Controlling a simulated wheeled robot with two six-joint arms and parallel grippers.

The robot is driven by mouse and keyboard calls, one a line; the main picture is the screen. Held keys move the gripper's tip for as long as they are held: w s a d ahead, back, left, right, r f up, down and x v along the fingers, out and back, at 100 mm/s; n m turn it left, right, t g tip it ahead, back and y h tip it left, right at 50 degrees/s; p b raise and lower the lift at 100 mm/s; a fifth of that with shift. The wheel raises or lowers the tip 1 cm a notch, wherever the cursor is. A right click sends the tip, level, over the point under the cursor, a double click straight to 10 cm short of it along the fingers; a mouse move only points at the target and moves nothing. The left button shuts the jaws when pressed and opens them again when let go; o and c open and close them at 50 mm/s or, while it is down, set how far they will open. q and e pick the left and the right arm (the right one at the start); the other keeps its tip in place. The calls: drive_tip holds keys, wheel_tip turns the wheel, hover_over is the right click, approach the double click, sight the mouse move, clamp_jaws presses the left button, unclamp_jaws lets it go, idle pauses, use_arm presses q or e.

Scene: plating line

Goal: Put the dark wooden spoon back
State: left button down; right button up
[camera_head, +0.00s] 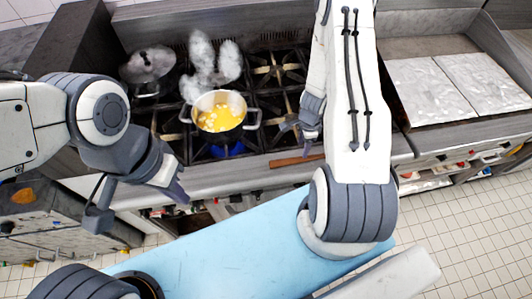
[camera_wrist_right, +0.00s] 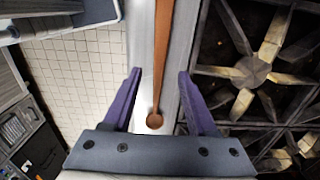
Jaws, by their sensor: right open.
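The brown wooden spoon (camera_head: 297,160) lies on the grey front ledge of the stove, under and just in front of my right gripper. In the right wrist view its long handle (camera_wrist_right: 160,68) runs between the two purple fingers, and its small round end (camera_wrist_right: 155,120) points toward the gripper. My right gripper (camera_head: 298,137) is open, with a gap on both sides of the spoon; its fingers also show in the right wrist view (camera_wrist_right: 160,76). My left gripper (camera_head: 177,190) hangs in front of the stove, away from the spoon; its finger spacing is unclear.
A pot with yellow contents (camera_head: 220,118) stands on a burner over a blue flame, with steam behind it. A flat griddle (camera_head: 430,90) lies right. The stove grates (camera_wrist_right: 250,72) are beside the ledge.

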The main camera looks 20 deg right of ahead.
drive_tip(key=w+a+r+n+y, duration=0.1)
drive_tip(key=a+r+n+y, duration=0.1)
drive_tip(key=a+r+n, duration=1.55)
drive_tip(key=s+a+r+n, duration=0.5)
drive_tip(key=s+r, duration=0.2)
drive_tip(key=s, duration=0.2)
drive_tip(key=s+a+r+n+h, duration=0.1)
drive_tip(key=s+a+r+n, duration=0.4)
drive_tip(key=s+r, duration=0.3)
drive_tip(key=shift+s+a+n, duration=0.35)
drive_tip(key=shift+s+a, duration=0.1)
drive_tip(key=shift+a, duration=0.05)
